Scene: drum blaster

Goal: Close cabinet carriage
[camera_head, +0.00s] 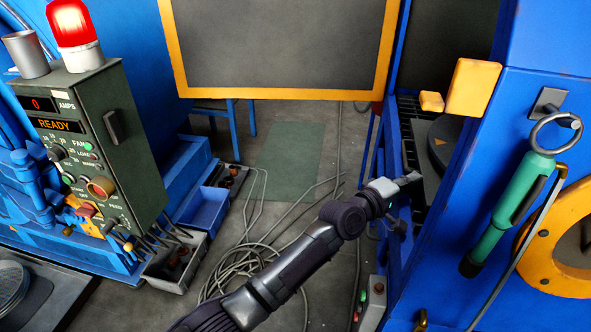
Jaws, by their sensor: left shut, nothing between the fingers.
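The blue cabinet (545,95) stands on the right, with an opening on its left side. A dark round turntable with an orange triangle (440,142) shows in that opening. It seems to sit on the carriage, which I cannot clearly tell from the blue frame (394,150). My left gripper (414,178) is shut and empty at the opening's lower edge, close to the frame. I cannot tell whether it touches. My left arm reaches up from the bottom of the view. My right gripper is out of view.
A control box (95,140) with a red beacon (72,22) stands at the left. Loose cables (245,265) lie on the floor. A yellow-framed dark panel (280,45) is at the back. A green handle tool (510,205) hangs on the cabinet's face.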

